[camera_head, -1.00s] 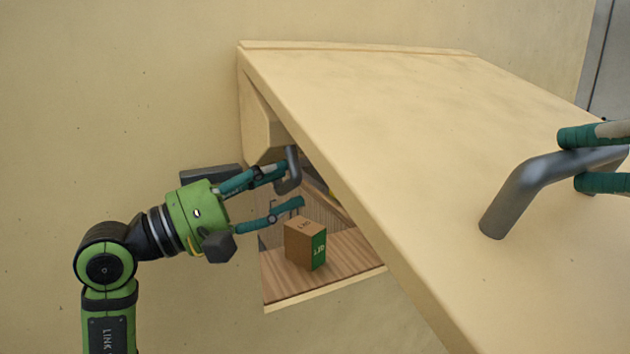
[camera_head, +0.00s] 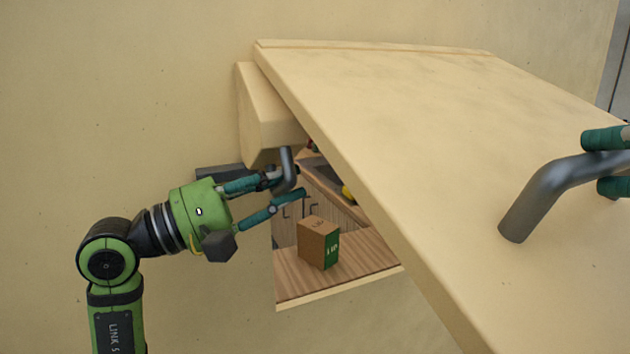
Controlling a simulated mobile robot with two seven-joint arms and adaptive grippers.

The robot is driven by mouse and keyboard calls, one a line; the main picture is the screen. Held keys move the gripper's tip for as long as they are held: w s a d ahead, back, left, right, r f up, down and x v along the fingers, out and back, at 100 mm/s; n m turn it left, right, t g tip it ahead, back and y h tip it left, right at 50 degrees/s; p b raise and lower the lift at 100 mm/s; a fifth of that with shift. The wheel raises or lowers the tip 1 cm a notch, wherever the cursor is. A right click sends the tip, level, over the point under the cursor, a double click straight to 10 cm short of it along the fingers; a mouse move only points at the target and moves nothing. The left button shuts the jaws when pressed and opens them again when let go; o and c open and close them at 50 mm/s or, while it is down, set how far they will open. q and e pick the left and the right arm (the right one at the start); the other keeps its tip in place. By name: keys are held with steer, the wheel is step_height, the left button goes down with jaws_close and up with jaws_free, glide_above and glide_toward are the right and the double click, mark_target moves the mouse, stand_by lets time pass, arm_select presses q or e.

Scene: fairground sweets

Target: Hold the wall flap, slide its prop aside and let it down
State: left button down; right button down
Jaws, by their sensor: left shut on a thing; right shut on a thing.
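The beige wall flap (camera_head: 400,140) is raised and slopes out from the wall, its upper edge along the hinge strip. The beige prop block (camera_head: 268,112) sticks out to the left under the flap's left edge; part of it is hidden. A small dark bent handle (camera_head: 290,160) hangs below the prop. My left gripper (camera_head: 287,187) is shut on this prop handle. My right gripper (camera_head: 603,163), partly cut off by the picture's right edge, is shut on the thick grey flap handle (camera_head: 535,200) on the flap's face.
Below the flap an opening shows a wood-grain shelf (camera_head: 345,275) with a brown and green box (camera_head: 318,243) on it. A yellow item (camera_head: 348,193) and dark things are partly hidden behind the flap's edge. The wall (camera_head: 120,110) at left is bare.

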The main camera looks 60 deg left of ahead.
arm_select(q)
steer(key=s, duration=0.4)
steer(key=shift+s+a+r, duration=0.2)
steer(key=shift+s, duration=0.05)
steer(key=c, duration=1.1)
jaws_free()
steer(key=shift+o, duration=0.2)
steer(key=shift+s, duration=0.2)
steer(key=shift+f, duration=0.1)
steer(key=v, duration=1.2)
